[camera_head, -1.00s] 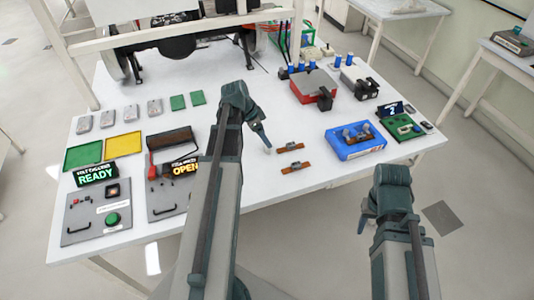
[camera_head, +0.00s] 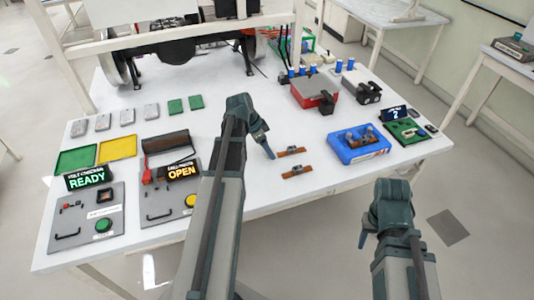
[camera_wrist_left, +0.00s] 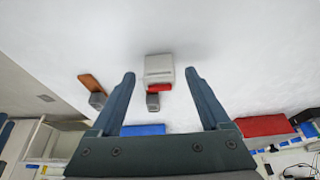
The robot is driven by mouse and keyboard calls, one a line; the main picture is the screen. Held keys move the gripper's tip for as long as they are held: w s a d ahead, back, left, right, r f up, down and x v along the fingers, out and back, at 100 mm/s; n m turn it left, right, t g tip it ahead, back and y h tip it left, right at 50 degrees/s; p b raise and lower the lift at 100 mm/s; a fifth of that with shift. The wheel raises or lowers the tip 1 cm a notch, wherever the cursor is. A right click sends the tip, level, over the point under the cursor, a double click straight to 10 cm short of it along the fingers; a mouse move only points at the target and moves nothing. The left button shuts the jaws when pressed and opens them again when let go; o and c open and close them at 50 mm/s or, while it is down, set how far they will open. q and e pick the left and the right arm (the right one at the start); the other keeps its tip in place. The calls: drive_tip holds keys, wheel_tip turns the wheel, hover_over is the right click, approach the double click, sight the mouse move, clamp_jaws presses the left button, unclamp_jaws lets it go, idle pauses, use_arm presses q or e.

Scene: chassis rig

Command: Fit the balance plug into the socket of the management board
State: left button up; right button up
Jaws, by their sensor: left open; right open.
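My left gripper (camera_head: 270,155) is low over the middle of the white table, left of two brown strips. In the left wrist view its fingers (camera_wrist_left: 160,74) are apart. Between their tips shows a small white block with a red band (camera_wrist_left: 158,87) and a grey end; it may be the balance plug, and whether it touches a finger cannot be told. In the head view that block is hidden by my gripper. The green board (camera_head: 403,131), seemingly the management board, lies at the table's right side; its socket is too small to make out. My right gripper (camera_head: 364,240) is open in front of the table's edge.
Two brown strips (camera_head: 297,171) lie just right of my left gripper. A blue tray (camera_head: 345,155) stands between them and the green board, with a red box (camera_head: 313,88) behind. Panels with READY and OPEN signs (camera_head: 90,177) fill the left side.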

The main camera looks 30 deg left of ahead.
use_arm(q)
clamp_jaws()
drive_tip(key=shift+r, duration=0.15)
use_arm(e)
drive_tip(key=shift+r, duration=0.1)
